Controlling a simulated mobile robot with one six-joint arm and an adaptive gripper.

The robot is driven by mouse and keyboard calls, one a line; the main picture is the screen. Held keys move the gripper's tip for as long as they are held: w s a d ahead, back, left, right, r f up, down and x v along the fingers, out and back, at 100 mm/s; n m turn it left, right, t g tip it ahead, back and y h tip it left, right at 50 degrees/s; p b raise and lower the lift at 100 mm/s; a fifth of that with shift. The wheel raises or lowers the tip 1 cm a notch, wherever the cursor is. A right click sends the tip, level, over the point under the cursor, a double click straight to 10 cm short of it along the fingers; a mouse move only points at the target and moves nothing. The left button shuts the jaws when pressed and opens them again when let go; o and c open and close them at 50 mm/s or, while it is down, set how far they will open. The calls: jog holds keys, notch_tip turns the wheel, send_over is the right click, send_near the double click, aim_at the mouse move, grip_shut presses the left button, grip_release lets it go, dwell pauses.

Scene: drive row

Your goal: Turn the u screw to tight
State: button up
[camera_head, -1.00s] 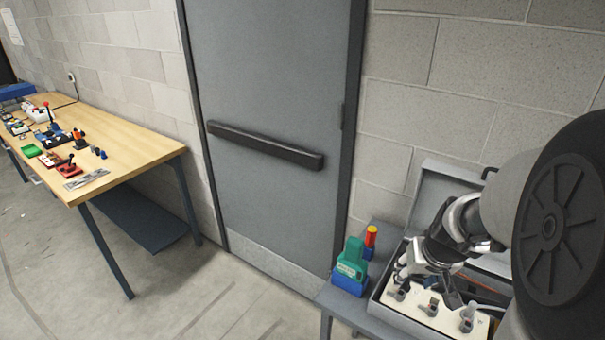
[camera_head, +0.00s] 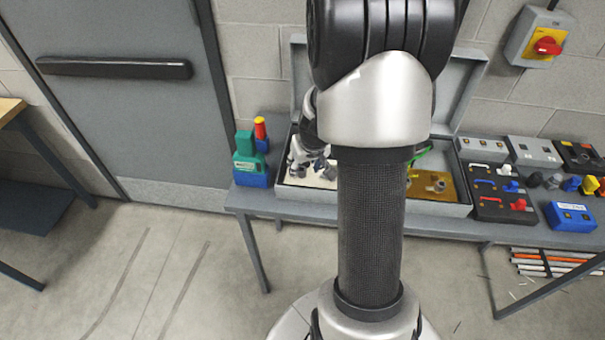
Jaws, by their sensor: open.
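An open grey case (camera_head: 290,195) stands on the bench, with a pale panel (camera_head: 300,178) in its left part and a brass-coloured panel (camera_head: 425,188) in its right part. My gripper (camera_head: 310,165) is over the pale panel, and its fingers point down. It looks open, and I see nothing held in it. I cannot pick out the u screw. My gripper and arm cover much of the pale panel. A grey knob-like part shows on the brass panel, but I cannot read any label.
My arm hides the middle of the case.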

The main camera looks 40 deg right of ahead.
aim_at(302, 172)
jog(key=shift+b+x, duration=0.55)
jog(key=shift+x, duration=1.45)
jog(key=shift+c, duration=0.4)
jog(key=shift+r, duration=0.1)
jog(key=c, duration=0.9)
